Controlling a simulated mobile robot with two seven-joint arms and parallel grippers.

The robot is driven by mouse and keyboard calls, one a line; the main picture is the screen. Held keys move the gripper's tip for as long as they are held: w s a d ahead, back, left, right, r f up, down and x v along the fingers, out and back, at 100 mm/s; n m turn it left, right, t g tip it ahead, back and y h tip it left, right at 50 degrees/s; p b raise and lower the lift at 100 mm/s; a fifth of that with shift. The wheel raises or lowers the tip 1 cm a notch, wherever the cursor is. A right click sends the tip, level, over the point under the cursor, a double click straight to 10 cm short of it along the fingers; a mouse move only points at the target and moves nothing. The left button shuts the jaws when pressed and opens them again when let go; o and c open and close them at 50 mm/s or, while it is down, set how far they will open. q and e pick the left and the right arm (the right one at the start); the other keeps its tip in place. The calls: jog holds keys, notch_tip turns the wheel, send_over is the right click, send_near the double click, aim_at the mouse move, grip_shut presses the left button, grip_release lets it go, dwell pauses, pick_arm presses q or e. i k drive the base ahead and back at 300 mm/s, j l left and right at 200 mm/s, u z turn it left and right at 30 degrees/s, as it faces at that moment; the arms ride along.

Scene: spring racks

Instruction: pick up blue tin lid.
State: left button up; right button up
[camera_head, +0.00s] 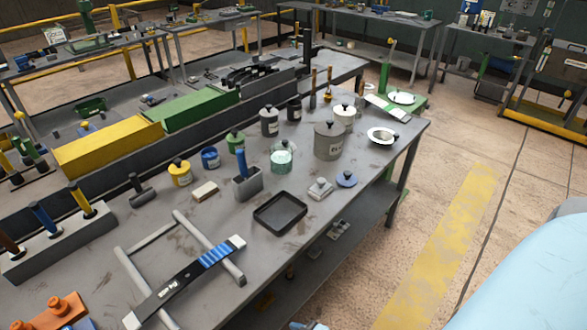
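The blue tin lid (347,180) is a small round blue disc with a dark knob. It lies flat on the grey workbench (225,235) near the front edge, right of a grey-white lid (320,189). An open blue tin (210,158) stands further back on the bench, left of the glass jar (281,158). Neither of my grippers shows in the head view, so their state cannot be seen. A pale blue rounded surface at the lower right edge seems to be part of my body.
A large grey canister (329,141) stands behind the blue lid, and a white dish (382,138) sits to the right. A black tray (280,213) lies to the left. The bench front edge is close to the lid. Open floor (480,220) lies right of the bench.

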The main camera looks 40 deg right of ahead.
aim_at(347, 179)
jog(key=l+u, duration=0.4)
jog(key=k+l+u, duration=0.1)
jog(key=l+u, duration=0.3)
jog(key=l, duration=0.15)
jog(key=k+l+u, duration=0.15)
jog(key=l, duration=0.2)
jog(key=l+u, duration=0.15)
jog(key=l, duration=0.2)
jog(key=k+l+u, duration=0.15)
jog(key=k+l, duration=0.2)
jog(key=l, duration=0.25)
jog(key=k+l+u, duration=0.1)
jog(key=l, duration=0.3)
jog(key=k+l, duration=0.25)
jog(key=l, duration=0.15)
jog(key=k+l+u, duration=0.1)
jog(key=l, duration=0.35)
jog(key=k+l, duration=0.35)
